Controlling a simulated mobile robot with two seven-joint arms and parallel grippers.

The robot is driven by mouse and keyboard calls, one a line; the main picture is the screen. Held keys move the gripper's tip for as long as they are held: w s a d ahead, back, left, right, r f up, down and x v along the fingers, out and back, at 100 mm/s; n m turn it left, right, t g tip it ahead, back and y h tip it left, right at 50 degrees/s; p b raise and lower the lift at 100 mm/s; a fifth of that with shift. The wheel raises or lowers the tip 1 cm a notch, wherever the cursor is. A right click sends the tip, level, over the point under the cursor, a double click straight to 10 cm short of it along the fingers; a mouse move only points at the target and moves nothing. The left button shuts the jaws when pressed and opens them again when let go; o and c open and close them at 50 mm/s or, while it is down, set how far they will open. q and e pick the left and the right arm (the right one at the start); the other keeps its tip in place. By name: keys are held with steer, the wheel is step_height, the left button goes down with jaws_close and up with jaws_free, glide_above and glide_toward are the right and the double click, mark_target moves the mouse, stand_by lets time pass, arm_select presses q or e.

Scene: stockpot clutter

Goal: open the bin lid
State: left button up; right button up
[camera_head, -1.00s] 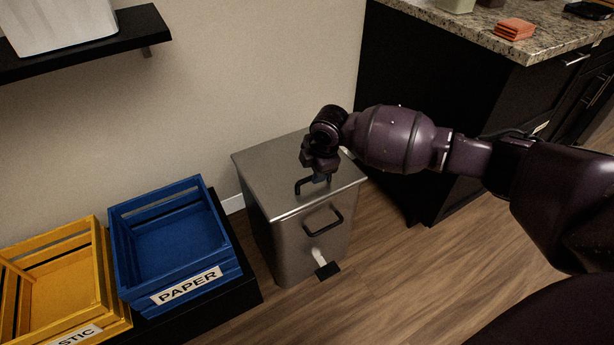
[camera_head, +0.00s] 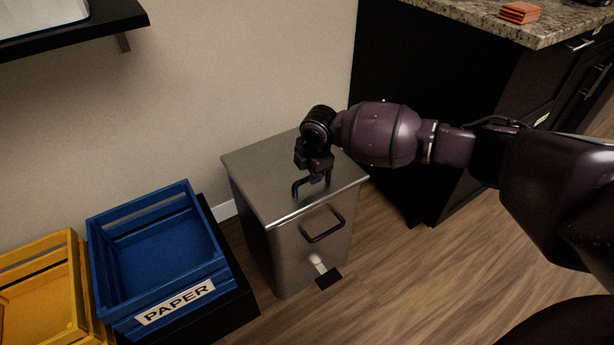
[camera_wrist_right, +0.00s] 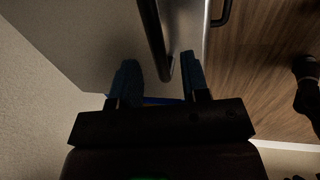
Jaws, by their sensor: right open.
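The bin (camera_head: 300,255) is a grey metal box with its flat lid (camera_head: 262,168) closed. A dark bar handle (camera_head: 296,188) stands on the lid near its front edge, and it also shows in the wrist view (camera_wrist_right: 152,35). My right gripper (camera_head: 318,177) is over the lid at this handle, pointing down. In the wrist view its blue-padded fingers (camera_wrist_right: 160,80) are apart, with the end of the handle between them. I cannot tell whether a finger touches it. My left gripper is in neither view.
A second handle (camera_head: 323,232) and a foot pedal (camera_head: 328,278) are on the bin's front. A blue PAPER crate (camera_head: 165,250) and a yellow crate (camera_head: 40,300) stand left. A dark cabinet (camera_head: 430,120) is right, the wall behind. Wood floor (camera_head: 400,285) is free in front.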

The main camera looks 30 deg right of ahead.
steer(key=shift+w+f, duration=0.2)
steer(key=shift+f, duration=0.7)
jaws_close()
